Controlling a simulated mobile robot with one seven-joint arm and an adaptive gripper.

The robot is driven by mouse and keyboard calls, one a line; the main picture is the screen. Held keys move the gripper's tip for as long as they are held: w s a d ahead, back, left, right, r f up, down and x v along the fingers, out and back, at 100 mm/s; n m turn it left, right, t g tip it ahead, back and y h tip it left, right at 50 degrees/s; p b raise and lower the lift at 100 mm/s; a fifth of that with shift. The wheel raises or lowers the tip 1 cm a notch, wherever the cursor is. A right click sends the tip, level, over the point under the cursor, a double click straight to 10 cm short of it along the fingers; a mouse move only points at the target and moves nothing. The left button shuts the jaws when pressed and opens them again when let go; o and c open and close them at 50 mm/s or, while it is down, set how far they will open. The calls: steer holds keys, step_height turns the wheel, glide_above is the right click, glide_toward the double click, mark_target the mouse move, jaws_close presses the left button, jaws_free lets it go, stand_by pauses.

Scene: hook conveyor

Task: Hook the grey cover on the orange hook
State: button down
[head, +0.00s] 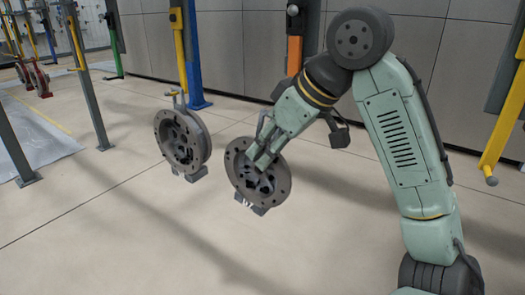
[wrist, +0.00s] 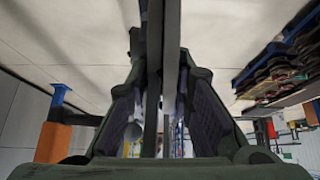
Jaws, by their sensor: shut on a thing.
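The grey cover (head: 279,190) is a round, flanged metal disc with holes and a loop at its top. In the wrist view, a grey bar (wrist: 153,80) runs between my fingers (wrist: 158,125). The orange hook (head: 294,54) stands behind the cover, partly hidden by my arm; its tip cannot be made out. An orange part (wrist: 53,142) shows at left in the wrist view.
A second grey cover (head: 178,143) hangs to the left on a yellow hook (head: 180,45). A blue post (head: 193,60) stands beside that hook. Another yellow hook (head: 500,120) is at the right edge. The floor (head: 100,235) in front is clear.

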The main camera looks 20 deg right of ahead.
steer(key=shift+w+d+f, duration=0.35)
steer(key=shift+w+d, duration=0.35)
steer(key=shift+d, duration=0.2)
steer(key=shift+w+d+f, duration=0.3)
steer(key=shift+w+d, duration=0.4)
steer(key=shift+d, duration=0.2)
